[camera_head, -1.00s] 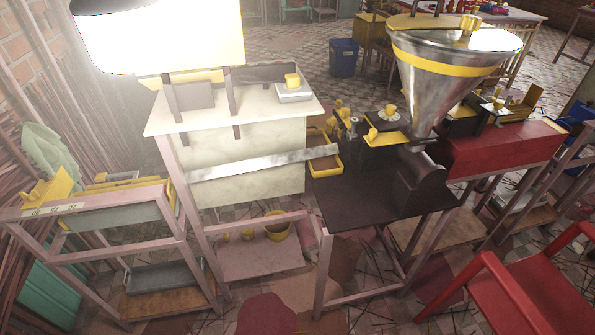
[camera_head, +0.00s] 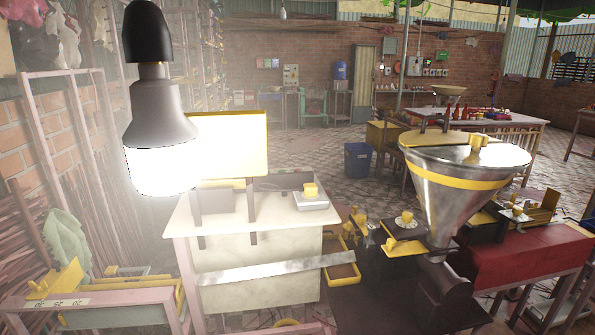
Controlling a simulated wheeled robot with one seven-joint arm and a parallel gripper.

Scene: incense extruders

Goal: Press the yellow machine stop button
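Two small yellow knob-like parts could be the stop button; I cannot tell which. One yellow knob (camera_head: 311,190) sits on a pale grey box (camera_head: 312,204) at the right end of the white-topped table (camera_head: 275,212). The other yellow knob (camera_head: 405,217) sits on a light round base on the dark machine, left of the large metal funnel (camera_head: 452,200) with its yellow band. My gripper is not in view, and nothing is seen touching either knob.
A lit hanging lamp (camera_head: 163,120) glares at the left, before a yellow-edged bright panel (camera_head: 232,145). A red-topped bench (camera_head: 530,255) stands at the right. A blue bin (camera_head: 357,160) stands on the patterned floor, which is open behind the machines.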

